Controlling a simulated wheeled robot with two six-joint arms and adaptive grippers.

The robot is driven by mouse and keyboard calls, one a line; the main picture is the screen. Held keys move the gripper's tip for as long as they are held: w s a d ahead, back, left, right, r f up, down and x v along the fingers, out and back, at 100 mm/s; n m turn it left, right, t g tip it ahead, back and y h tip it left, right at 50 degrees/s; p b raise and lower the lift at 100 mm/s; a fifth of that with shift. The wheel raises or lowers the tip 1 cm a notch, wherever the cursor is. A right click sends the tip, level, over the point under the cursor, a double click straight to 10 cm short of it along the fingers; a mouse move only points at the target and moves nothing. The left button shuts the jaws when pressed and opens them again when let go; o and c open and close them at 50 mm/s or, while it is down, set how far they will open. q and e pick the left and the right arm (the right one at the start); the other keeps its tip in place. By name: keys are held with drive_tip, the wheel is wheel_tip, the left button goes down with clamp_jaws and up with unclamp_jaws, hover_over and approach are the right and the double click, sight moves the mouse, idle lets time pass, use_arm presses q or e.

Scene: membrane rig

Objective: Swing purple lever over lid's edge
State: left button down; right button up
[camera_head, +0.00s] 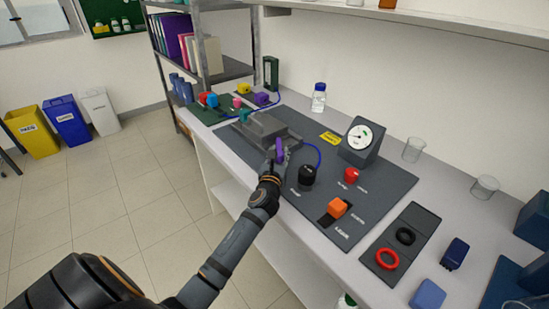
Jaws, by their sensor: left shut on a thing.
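The purple lever (279,147) stands upright at the front right corner of the grey lidded box. The grey lid (263,125) lies flat on the box, on the dark panel (378,184). My left gripper (281,154) is at the lever, shut on it, beside the lid's near right edge. The fingers partly hide the lever's lower end. A teal piece (244,116) sits at the lid's left side. My right gripper is not in view.
Right of the gripper are a black knob (307,175), a red knob (351,174), an orange switch (337,208) and a gauge (361,137). A blue tube (317,152) curves close by the gripper.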

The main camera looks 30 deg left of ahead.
use_arm(q)
drive_tip(key=shift+w+d+n+g+y+b, duration=0.3)
drive_tip(key=shift+d+n+y, duration=0.1)
drive_tip(key=shift+n+y, duration=0.15)
drive_tip(key=shift+d+r+y, duration=0.1)
drive_tip(key=shift+r+y, duration=0.1)
drive_tip(key=shift+y, duration=0.05)
drive_tip(key=c, duration=1.4)
unclamp_jaws()
drive_tip(key=shift+o, duration=0.6)
drive_tip(key=shift+w+d+f, duration=0.15)
drive_tip(key=shift+w, duration=0.15)
drive_tip(key=shift+s, duration=0.4)
drive_tip(key=v, duration=0.6)
drive_tip(key=shift+s+d, duration=0.3)
